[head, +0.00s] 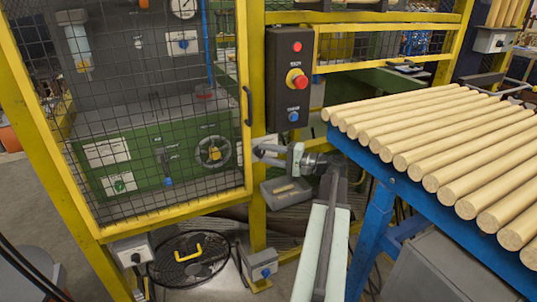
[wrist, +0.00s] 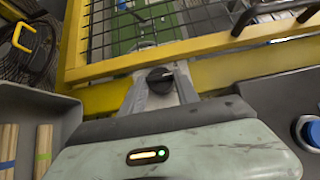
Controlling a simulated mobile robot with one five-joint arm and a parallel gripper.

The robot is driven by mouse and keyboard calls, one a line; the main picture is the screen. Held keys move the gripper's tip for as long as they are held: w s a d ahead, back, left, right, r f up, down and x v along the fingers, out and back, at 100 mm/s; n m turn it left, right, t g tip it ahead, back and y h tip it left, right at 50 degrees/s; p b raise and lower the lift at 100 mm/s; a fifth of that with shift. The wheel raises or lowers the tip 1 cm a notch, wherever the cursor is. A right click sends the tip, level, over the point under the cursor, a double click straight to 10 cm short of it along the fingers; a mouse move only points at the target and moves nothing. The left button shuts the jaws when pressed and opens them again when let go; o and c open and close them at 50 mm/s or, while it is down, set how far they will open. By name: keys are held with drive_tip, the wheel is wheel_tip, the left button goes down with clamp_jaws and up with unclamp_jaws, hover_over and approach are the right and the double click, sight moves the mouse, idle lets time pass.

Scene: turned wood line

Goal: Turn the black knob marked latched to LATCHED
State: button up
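The black knob (wrist: 160,78) shows in the wrist view on the yellow frame, between the two grey fingers of my gripper (wrist: 163,85). Its marking and exact pointer direction are not readable. In the head view my gripper (head: 268,153) reaches left to the yellow gate post, below the black door handle (head: 247,105). The fingers stand apart, one on each side of the knob. I see no clear sign of them pressing on it. In the head view the fingers and a pale plate (head: 264,142) cover that spot, and the knob cannot be made out.
The mesh gate (head: 150,130) stands at left. A dark button box (head: 290,80) with red and blue buttons hangs above my gripper. A grey tray (head: 275,199) is just below it. A blue rack (head: 375,225) of wooden rods stands close at right.

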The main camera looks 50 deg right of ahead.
drive_tip(key=shift+d, duration=0.35)
clamp_jaws()
drive_tip(key=shift+s+a, duration=0.1)
drive_tip(key=shift+a, duration=0.1)
drive_tip(key=shift+a+f+b, duration=0.1)
drive_tip(key=shift+f+b, duration=0.15)
drive_tip(key=shift+b, duration=0.3)
drive_tip(key=m+t+b, duration=0.1)
drive_tip(key=b, duration=0.1)
drive_tip(key=m+t+b, duration=0.1)
drive_tip(key=b, duration=0.1)
drive_tip(key=shift+a+f, duration=0.1)
drive_tip(key=shift+f, duration=0.3)
drive_tip(key=shift+a+r+m+t+b, duration=0.15)
drive_tip(key=shift+m+t+b, duration=1.65)
drive_tip(key=shift+m+b, duration=1)
drive_tip(key=shift+h+b, duration=0.3)
drive_tip(key=shift+b, duration=0.05)
